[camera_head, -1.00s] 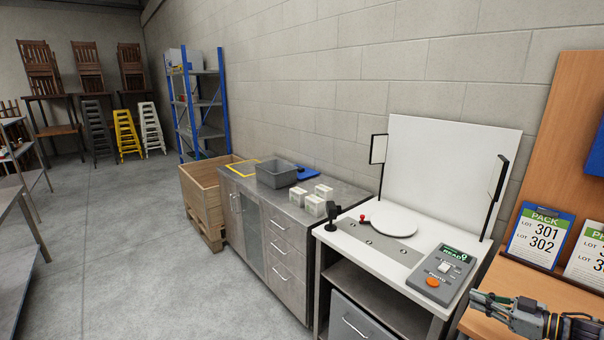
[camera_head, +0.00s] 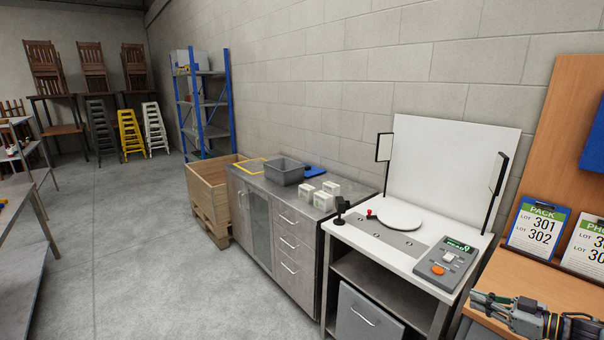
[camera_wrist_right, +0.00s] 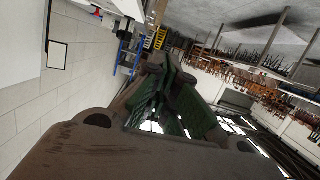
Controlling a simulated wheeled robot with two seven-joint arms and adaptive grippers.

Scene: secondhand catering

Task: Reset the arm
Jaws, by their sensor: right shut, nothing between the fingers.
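My right gripper (camera_head: 478,300) is at the lower right of the head view, over the wooden desk to the right of the white photo station. Its fingers are together and hold nothing. In the right wrist view its closed green-padded fingers (camera_wrist_right: 178,100) show tilted against the room, with nothing between them. My left gripper and arm are not in the head view.
The white photo station (camera_head: 345,232) has a round turntable (camera_head: 398,216) and a control box (camera_head: 446,263). The steel cabinet (camera_head: 296,238) beside it bears a grey bin (camera_head: 284,173) and white blocks. A wooden crate (camera_head: 208,192) stands beyond. Grey floor (camera_head: 150,250) is clear at left.

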